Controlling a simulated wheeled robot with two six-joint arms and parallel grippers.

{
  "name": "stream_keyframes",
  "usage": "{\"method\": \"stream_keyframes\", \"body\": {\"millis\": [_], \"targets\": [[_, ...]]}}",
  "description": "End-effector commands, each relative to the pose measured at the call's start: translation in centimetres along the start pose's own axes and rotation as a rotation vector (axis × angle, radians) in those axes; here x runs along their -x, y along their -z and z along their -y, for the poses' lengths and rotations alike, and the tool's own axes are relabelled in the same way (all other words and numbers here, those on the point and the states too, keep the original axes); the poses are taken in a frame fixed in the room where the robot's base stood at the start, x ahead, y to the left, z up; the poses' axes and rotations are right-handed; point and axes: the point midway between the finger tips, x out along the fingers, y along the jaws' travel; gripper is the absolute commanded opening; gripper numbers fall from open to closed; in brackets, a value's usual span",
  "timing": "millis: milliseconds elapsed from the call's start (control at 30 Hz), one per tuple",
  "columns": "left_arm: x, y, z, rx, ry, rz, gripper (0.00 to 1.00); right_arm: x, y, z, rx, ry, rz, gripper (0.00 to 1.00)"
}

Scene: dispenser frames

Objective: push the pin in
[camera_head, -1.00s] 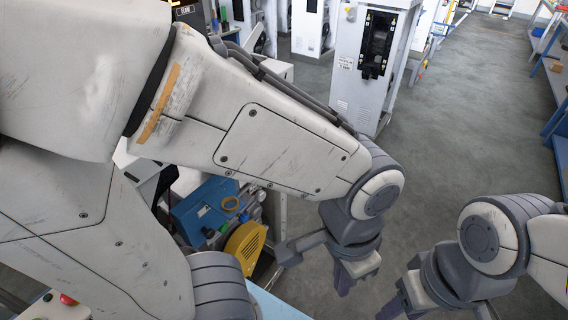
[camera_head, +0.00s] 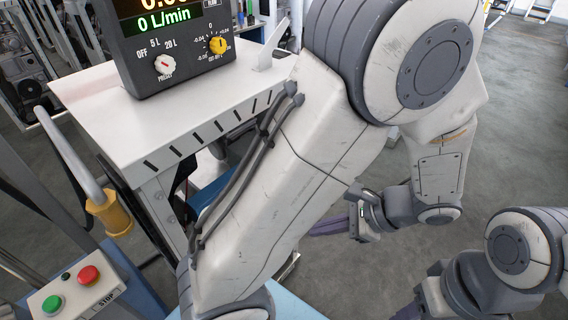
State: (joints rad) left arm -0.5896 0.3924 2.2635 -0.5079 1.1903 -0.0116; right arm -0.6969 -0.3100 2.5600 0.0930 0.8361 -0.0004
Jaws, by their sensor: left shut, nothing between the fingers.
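I cannot make out a pin in the head view. A dispenser cabinet (camera_head: 112,110) with a white slotted top stands at the left, and my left arm hides part of it. On it sits a dark meter box (camera_head: 150,62) with a green "0 L/min" display, a white selector knob (camera_head: 165,66) and a yellow knob (camera_head: 217,45). My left gripper (camera_head: 322,228) is shut and empty, its dark fingers pointing left, to the right of the cabinet and beyond my arm link. My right gripper (camera_head: 408,311) is at the bottom edge, partly cut off, its opening unclear.
A button box (camera_head: 75,288) with a red and a green button is at lower left. A yellow-ended grey handle (camera_head: 112,215) hangs beside the cabinet's left side. Open grey floor (camera_head: 520,110) lies at the right.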

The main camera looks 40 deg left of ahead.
Motion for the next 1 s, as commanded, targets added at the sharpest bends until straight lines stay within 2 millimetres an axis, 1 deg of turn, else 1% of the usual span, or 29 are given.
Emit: {"method": "stream_keyframes", "body": {"millis": [33,200,300,400,500,600,1000], "targets": [[-1.4,0.6,1.5,-0.048,0.044,0.103,0.00,0.0,0.0,0.0,0.000,0.000,0.000,0.50],[-5.0,2.2,6.7,-0.206,0.216,0.394,0.00,-0.1,0.0,0.0,0.000,0.000,0.000,0.50],[-6.9,3.6,9.0,-0.292,0.307,0.526,0.00,-0.1,0.0,0.0,0.000,0.000,0.000,0.50],[-8.4,4.8,10.6,-0.361,0.379,0.622,0.00,-0.1,0.0,0.0,0.000,0.000,0.000,0.50],[-9.4,5.8,11.5,-0.409,0.432,0.682,0.00,-0.1,0.0,0.0,0.000,0.000,0.000,0.50],[-10.0,6.3,12.0,-0.433,0.460,0.711,0.00,-0.1,0.0,0.0,0.000,0.000,0.000,0.50],[-10.1,6.3,12.2,-0.440,0.469,0.719,0.00,-0.1,0.0,0.0,0.000,0.000,0.000,0.50]]}}
